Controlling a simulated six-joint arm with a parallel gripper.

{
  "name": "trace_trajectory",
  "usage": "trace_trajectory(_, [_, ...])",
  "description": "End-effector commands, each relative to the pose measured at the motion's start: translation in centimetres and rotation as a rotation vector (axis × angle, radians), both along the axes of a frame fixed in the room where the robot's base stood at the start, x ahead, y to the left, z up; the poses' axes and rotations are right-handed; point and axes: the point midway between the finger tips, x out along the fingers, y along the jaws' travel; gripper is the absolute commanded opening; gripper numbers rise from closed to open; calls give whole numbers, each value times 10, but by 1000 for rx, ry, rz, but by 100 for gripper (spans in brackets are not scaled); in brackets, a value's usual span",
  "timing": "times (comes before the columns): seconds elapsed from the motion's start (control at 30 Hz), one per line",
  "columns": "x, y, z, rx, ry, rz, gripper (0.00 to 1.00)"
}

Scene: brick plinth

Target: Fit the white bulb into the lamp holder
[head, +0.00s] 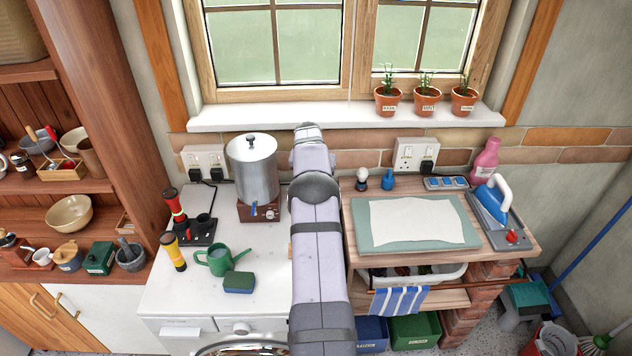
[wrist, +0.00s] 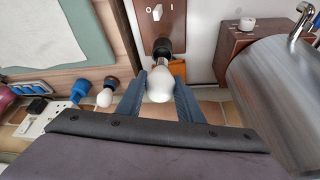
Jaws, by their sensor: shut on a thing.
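In the wrist view, my gripper (wrist: 158,97) is shut on a white bulb (wrist: 160,88), one blue-grey finger on each side of the glass. The bulb's neck points up the picture at a black lamp holder (wrist: 161,47) on a brown board. In the head view, my arm hides the gripper, the held bulb and the holder.
The metal urn (head: 252,172) stands close to my arm, left in the head view. To the right are a small white-topped item with a dark base (head: 361,179), a blue item (head: 387,180) and the worktop (head: 500,252). Potted plants (head: 425,98) line the sill.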

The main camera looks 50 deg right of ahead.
Motion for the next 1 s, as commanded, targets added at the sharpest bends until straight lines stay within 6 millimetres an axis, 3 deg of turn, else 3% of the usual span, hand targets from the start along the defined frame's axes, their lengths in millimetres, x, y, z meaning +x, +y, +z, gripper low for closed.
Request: trace_trajectory(1.0, [0, 0, -18, 0, 0, 0, 11])
